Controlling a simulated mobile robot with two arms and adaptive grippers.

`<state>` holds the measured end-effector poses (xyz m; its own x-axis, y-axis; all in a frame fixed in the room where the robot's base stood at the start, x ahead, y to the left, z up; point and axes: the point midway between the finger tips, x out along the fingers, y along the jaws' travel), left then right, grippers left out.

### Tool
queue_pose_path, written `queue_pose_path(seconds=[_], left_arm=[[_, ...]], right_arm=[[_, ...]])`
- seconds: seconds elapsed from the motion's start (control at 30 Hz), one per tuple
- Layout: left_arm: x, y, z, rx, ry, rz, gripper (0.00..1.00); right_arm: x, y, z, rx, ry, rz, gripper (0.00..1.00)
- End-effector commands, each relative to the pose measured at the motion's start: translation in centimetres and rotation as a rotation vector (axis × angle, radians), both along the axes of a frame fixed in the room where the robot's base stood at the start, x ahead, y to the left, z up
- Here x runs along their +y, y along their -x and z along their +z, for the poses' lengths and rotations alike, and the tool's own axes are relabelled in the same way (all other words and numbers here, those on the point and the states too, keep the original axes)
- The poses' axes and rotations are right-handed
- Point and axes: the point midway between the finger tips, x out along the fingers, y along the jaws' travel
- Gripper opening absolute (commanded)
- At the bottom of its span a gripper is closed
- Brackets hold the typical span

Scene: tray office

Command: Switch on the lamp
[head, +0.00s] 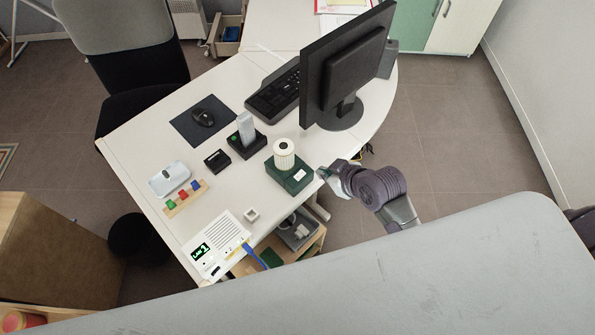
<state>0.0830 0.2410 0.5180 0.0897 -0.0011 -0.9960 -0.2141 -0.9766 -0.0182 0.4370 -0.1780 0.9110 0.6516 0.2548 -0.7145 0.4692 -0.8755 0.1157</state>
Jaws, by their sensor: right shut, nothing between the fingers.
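The lamp appears to be the cream ribbed cylinder on a dark green square base (292,180), standing upright near the front edge of the white desk. I cannot tell whether it is lit, and a small light mark shows on the base. My right gripper (322,174) is shut and empty, just right of the base at the desk edge. I cannot tell whether its fingertips touch the base. My left gripper is out of view.
The white desk (140,150) also holds a monitor (345,75), a keyboard (273,92), a mouse (203,117) and a black dock with a grey handset (246,128). A white box with a green display (217,243), a block rack (186,198) and a small white cube (252,215) sit toward the front.

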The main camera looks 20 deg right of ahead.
Motion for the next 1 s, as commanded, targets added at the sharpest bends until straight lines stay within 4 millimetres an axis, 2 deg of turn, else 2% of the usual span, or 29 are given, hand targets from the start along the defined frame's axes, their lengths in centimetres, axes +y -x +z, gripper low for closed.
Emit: queue_pose_path(seconds=[0.03,0.13,0.53,0.67,1.0], left_arm=[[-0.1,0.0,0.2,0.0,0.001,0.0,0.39],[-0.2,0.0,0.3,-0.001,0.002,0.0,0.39],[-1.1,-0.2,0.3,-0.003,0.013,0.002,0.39],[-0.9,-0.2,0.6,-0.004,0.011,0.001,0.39],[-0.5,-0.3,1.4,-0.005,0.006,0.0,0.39]], right_arm=[[0.1,0.0,1.0,-0.01,0.001,0.008,0.0],[0.2,-0.1,1.7,-0.019,0.001,0.016,0.0],[0.4,-0.4,1.3,-0.019,0.0,0.016,0.0],[0.8,-1.5,0.3,-0.019,-0.002,0.014,0.0],[2.7,-6.1,-4.6,-0.018,-0.002,0.015,0.0]])
